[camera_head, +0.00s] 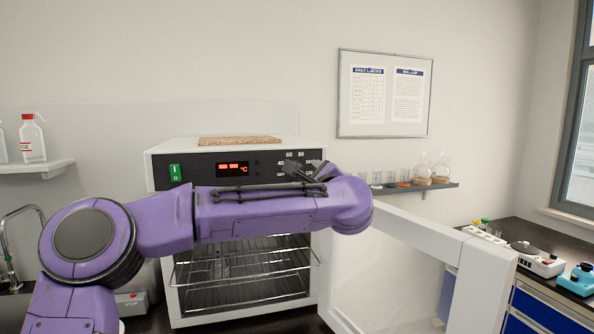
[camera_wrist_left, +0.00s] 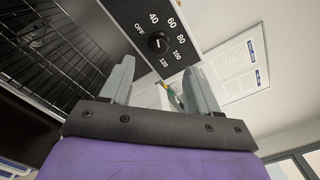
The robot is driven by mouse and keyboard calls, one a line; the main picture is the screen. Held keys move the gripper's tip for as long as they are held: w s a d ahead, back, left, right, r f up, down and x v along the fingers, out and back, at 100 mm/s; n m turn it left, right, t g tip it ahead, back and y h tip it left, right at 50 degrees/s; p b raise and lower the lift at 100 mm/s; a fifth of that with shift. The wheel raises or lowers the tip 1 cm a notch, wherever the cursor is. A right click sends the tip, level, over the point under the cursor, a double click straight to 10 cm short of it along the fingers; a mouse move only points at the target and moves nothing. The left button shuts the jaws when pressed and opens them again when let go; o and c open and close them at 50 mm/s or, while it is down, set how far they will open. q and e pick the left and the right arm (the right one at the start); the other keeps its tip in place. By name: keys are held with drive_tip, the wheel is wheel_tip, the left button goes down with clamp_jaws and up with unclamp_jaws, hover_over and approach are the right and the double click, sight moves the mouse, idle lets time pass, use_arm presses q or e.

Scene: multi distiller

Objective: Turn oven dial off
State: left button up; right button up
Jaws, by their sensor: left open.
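The oven (camera_head: 236,160) stands against the back wall, with a black front panel, a red lit display (camera_head: 232,169) and a green switch (camera_head: 175,172). In the head view my left arm and gripper hide the dial. My left gripper (camera_wrist_left: 160,66) is open and empty, its two grey fingers apart, just short of the dial in the picture. My right gripper is not in view.
The white oven door (camera_head: 400,260) stands wide open to the right. Wire racks (camera_head: 245,265) show inside the oven. A brown board (camera_head: 240,141) lies on its top. A shelf with glassware (camera_head: 424,188) hangs at right, and a bench with devices (camera_head: 535,260) stands below.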

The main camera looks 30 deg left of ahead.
use_arm(q)
drive_tip(key=p+x, duration=0.5)
drive_tip(key=x, duration=0.5)
drive_tip(key=shift+w+f+p, duration=0.3)
drive_tip(key=shift+w+f, duration=0.1)
drive_tip(key=shift+w, duration=0.25)
drive_tip(key=c, duration=1)
